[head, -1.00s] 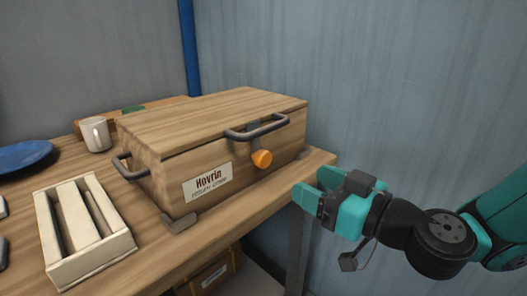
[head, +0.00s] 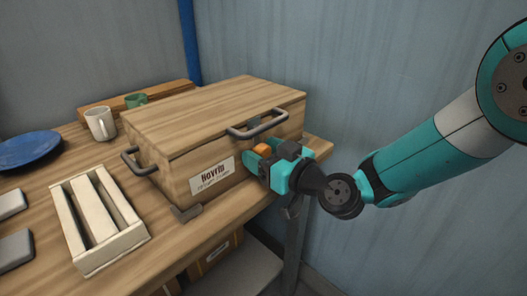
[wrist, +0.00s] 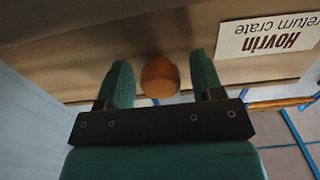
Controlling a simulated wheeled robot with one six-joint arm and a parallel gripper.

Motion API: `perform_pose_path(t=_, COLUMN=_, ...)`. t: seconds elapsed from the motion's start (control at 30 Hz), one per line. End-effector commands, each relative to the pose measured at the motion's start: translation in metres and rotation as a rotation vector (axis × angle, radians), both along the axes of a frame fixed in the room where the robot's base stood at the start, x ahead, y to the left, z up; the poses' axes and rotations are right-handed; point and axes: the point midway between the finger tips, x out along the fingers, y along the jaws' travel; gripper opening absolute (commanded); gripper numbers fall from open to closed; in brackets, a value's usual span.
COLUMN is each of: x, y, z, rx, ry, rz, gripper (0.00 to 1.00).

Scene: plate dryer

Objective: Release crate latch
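The wooden crate (head: 175,135) stands closed on the table, with a label reading "Hovrin return crate" (head: 212,176) on its front. The orange latch knob (head: 262,149) is on the crate's front, below the dark lid handle (head: 258,126). My gripper (head: 259,157) is at the knob. In the wrist view the orange knob (wrist: 160,78) sits between my two teal fingers, with a gap showing on each side. The fingers are open and do not appear to touch it. The latch plate behind the knob is mostly hidden by my gripper.
A slatted cream rack (head: 98,222) stands on the table in front of the crate. A wall is close behind the crate. Free room lies right of the table.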

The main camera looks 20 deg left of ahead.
Motion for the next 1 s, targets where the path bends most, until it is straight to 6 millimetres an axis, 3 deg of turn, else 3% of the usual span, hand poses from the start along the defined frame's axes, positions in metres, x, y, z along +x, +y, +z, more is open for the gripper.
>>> perform_pose_path(t=0.03, x=0.0001, y=-0.0001, z=0.0, rx=0.0, ry=0.0, rz=0.0, gripper=0.5)
perform_pose_path(t=0.2, x=0.0, y=-0.0003, z=0.0001, rx=0.0, ry=0.0, rz=0.0, gripper=0.14)
perform_pose_path(t=0.57, x=0.0, y=-0.0006, z=-0.0003, rx=0.019, ry=0.046, rz=0.0, gripper=0.14)
perform_pose_path(t=1.0, x=-0.0007, y=-0.0008, z=-0.0006, rx=0.146, ry=0.355, rz=-0.001, gripper=0.14)
